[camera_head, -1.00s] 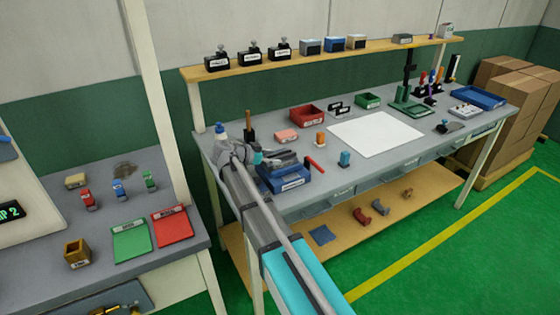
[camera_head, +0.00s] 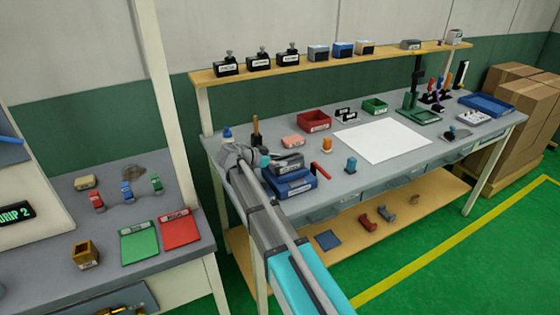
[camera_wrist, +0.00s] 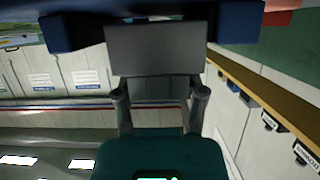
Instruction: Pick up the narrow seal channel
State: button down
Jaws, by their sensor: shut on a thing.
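My gripper (camera_head: 276,162) is at the left end of the workbench, at the blue bin (camera_head: 291,187) with a white label. In the wrist view my gripper (camera_wrist: 158,82) is shut on a plain grey piece (camera_wrist: 155,48). Dark blue walls (camera_wrist: 238,22) show on both sides of this piece. In the head view a grey shape (camera_head: 289,166) sits at the top of the blue bin, partly behind my arm. I cannot read a name on the grey piece, nor tell whether it is clear of the bin.
A pink block (camera_head: 293,141), a red bar (camera_head: 321,171), an orange piece (camera_head: 327,145) and a blue piece (camera_head: 351,164) stand near the bin. A red bin (camera_head: 314,120) is behind. The white sheet (camera_head: 383,142) is clear. A shelf (camera_head: 330,63) runs above the bench.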

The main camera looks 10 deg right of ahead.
jog(key=shift+r+p, duration=0.65)
jog(key=shift+r, duration=0.25)
jog(key=s+d+r+p, duration=0.4)
jog(key=s+r+p, duration=0.6)
jog(key=s, duration=0.3)
jog(key=shift+s+r, duration=0.2)
